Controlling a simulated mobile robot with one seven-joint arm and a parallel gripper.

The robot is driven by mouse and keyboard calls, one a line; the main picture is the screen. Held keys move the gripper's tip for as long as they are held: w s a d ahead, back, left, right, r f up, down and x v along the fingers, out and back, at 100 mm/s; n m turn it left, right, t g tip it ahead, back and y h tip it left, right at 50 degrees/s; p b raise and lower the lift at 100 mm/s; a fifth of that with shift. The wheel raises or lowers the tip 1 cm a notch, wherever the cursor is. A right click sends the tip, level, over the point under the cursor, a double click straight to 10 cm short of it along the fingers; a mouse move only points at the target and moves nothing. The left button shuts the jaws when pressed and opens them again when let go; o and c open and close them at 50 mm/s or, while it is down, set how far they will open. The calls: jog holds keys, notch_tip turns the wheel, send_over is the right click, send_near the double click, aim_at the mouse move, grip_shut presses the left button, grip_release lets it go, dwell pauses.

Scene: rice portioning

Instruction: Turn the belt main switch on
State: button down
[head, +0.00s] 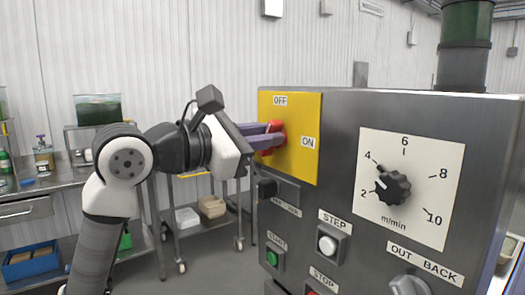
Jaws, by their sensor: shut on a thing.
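The main switch is a red rotary handle (278,130) on a yellow plate (306,165) at the upper left of the grey control box. The plate has an OFF label at its top and an ON label at its right. My gripper (268,137), with purple fingers, reaches in from the left and is shut on the red handle. The fingers partly cover the handle, so its exact angle is hard to tell.
The grey control box (345,120) also carries a black speed dial (393,186), a white STEP button (327,244), a green START button (272,258) and an OUT/BACK knob (408,286). A wheeled cart (205,240) stands behind my arm, and a steel bench (50,185) is at the left.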

jog(key=m+b, duration=0.2)
jog(key=m, duration=0.2)
jog(key=m+b, duration=0.2)
jog(key=m, duration=0.2)
jog(key=f+m+b, duration=0.1)
jog(key=m, duration=0.3)
jog(key=shift+s+d+b, duration=0.15)
jog(key=shift+s+b, duration=0.05)
jog(key=shift+b, duration=0.2)
dwell(0.3)
jog(key=c, duration=1.4)
grip_release()
jog(key=shift+s, duration=0.1)
jog(key=b+v, duration=0.2)
jog(key=v, duration=1.1)
jog(key=shift+s+a, duration=0.2)
jog(key=shift+a, duration=0.15)
